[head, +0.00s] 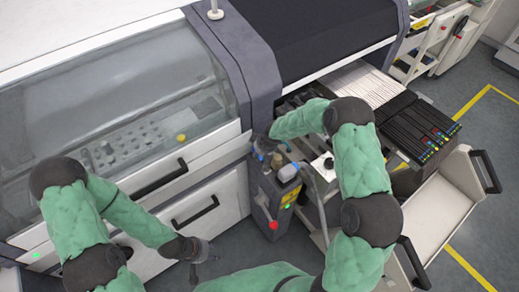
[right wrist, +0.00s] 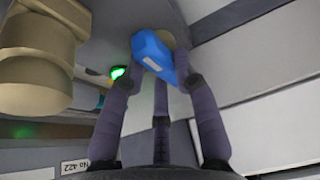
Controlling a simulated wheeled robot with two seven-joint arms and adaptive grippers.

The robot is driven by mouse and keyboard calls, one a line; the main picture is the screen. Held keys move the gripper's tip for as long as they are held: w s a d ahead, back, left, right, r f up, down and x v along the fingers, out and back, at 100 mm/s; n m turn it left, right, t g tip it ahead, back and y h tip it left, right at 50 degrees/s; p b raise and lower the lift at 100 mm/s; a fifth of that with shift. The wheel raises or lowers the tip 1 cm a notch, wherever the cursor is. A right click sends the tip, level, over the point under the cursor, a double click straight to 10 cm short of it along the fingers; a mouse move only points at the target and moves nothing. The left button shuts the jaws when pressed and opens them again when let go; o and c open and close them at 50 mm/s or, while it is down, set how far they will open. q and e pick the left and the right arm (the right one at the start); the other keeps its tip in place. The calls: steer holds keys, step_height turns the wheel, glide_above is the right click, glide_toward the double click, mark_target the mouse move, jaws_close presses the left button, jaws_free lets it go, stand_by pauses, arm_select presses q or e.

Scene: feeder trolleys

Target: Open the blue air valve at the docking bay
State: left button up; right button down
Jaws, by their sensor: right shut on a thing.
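The blue valve handle (right wrist: 155,55) shows in the right wrist view, between the fingers of my right gripper (right wrist: 160,72). The fingers are closed on it from both sides. In the head view my right gripper (head: 266,145) is at the top of the dark docking bay post (head: 262,190), and the valve is hidden there behind the gripper and arm. My left gripper (head: 204,254) hangs empty in front of the machine's lower drawer, with its fingers spread apart.
In the right wrist view a tan fitting (right wrist: 38,55) and a green light (right wrist: 118,72) are beside the handle. In the head view a red knob (head: 273,225) is on the post. A trolley with black feeders (head: 415,125) stands to the right. Open floor lies at the far right.

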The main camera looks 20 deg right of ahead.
steer(key=shift+f, duration=0.1)
steer(key=c, duration=0.9)
jaws_free()
steer(key=shift+c, duration=0.2)
steer(key=v, duration=1.2)
steer(key=s+a+f+m+g+y+b, duration=0.1)
steer(key=s+a+f+m, duration=0.1)
steer(key=s+a+f, duration=0.4)
steer(key=s+a+f+m+g+y+b, duration=0.1)
steer(key=s+f, duration=0.6)
steer(key=f, duration=0.3)
steer(key=s+a+f+m+g, duration=0.1)
steer(key=s+f, duration=0.2)
steer(key=s, duration=0.4)
steer(key=s+a+f+m, duration=0.1)
steer(key=s+f, duration=0.3)
steer(key=s, duration=0.4)
steer(key=shift+a+m+g+b, duration=0.3)
steer(key=shift+m+g+b, duration=0.15)
steer(key=shift+m, duration=0.35)
